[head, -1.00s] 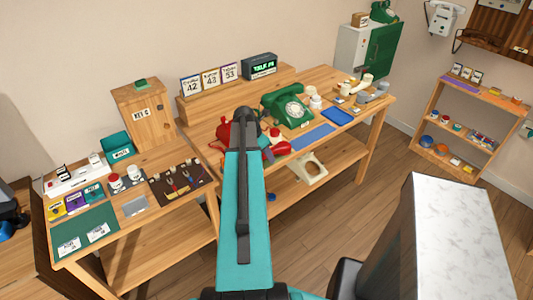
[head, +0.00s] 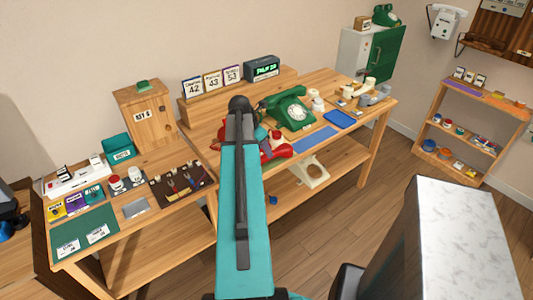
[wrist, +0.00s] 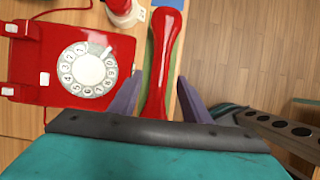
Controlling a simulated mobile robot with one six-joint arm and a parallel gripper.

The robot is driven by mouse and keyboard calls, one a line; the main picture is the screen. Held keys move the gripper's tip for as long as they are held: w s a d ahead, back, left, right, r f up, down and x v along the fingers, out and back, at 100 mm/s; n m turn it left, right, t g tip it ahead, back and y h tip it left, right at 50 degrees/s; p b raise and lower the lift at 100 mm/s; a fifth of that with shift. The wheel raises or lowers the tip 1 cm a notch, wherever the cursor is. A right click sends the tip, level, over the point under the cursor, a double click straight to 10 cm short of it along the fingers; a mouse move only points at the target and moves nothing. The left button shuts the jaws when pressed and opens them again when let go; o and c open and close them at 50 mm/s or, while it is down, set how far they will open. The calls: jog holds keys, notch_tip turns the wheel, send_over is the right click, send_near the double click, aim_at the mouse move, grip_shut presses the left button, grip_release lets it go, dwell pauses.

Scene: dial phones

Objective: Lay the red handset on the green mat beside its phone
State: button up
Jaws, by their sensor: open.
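The red phone (wrist: 88,68) with its white dial fills the left of the wrist view; its cradle shows no handset on it. The red handset (wrist: 163,55) lies lengthwise to the right of the phone, over the green mat (wrist: 150,50), which shows only as a thin strip along its edge. My gripper (wrist: 158,98) is open, with one purple finger on each side of the handset's near part and gaps visible. In the head view my arm hides most of the red phone; the red handset (head: 279,152) shows just right of the arm.
A green phone (head: 291,110) stands behind, near a blue mat (head: 313,137) and a blue tray (head: 339,118). A red-and-white jar (wrist: 122,10) stands beyond the phone. The table edge and floor (wrist: 235,50) lie just right of the handset.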

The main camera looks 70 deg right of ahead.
jog(key=b+v, duration=0.1)
jog(key=v, duration=0.5)
jog(key=shift+r, duration=0.2)
jog(key=shift+a, duration=0.1)
dwell(0.8)
